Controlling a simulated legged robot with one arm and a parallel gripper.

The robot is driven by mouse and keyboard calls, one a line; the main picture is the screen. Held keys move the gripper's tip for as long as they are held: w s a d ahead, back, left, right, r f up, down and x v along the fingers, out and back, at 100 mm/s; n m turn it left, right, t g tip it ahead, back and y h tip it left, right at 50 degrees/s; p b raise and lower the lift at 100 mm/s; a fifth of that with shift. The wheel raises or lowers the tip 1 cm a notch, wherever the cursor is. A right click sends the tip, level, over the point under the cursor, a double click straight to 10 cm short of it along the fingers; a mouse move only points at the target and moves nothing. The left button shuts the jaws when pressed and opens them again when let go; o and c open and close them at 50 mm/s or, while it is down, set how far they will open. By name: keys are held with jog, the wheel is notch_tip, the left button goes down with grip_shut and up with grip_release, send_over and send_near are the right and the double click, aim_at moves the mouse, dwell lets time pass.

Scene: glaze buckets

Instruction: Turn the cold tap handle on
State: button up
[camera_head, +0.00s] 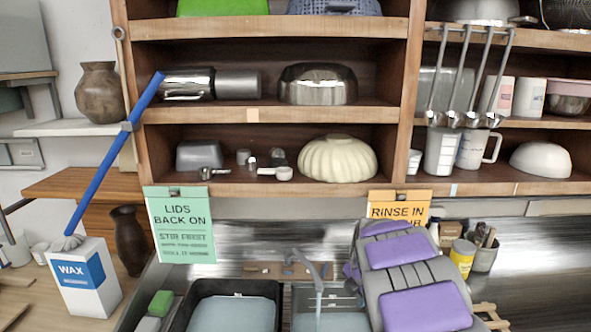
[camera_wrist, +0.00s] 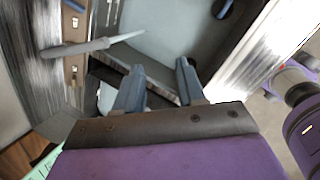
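The tap spout (camera_head: 308,264) is a slim grey pipe over the sink, behind my arm. It also shows in the wrist view (camera_wrist: 95,46), pointing right over a basin. A brown strip with small fittings (camera_head: 264,268) runs behind the basins; it shows upright at the left in the wrist view (camera_wrist: 74,45). A small blue piece (camera_wrist: 75,5) at its top edge may be the cold handle; I cannot tell for sure. My gripper (camera_wrist: 159,78) is open and empty, its two blue-grey fingers apart above the sink, touching no handle. In the head view it is hidden behind my arm.
Two basins, the left one dark-rimmed (camera_head: 230,289), fill the sink. A white WAX box (camera_head: 84,276) and a dark vase (camera_head: 129,240) stand at the left. A yellow can (camera_head: 462,256) and a tool pot (camera_head: 484,257) stand right of my arm. Shelves hang above.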

jog(key=s+a+m+g+b, duration=0.1)
jog(key=s+m+g, duration=0.2)
jog(key=s+m, duration=0.9)
jog(key=s+a+r+m+g+b, duration=0.1)
jog(key=s+m, duration=1.1)
jog(key=s, duration=2.2)
jog(key=shift+s+a+r+g+b, duration=0.2)
jog(key=shift+a+g+b, duration=0.2)
jog(key=shift+g, duration=0.5)
jog(key=shift+d+m, duration=0.2)
jog(key=shift+m, duration=0.1)
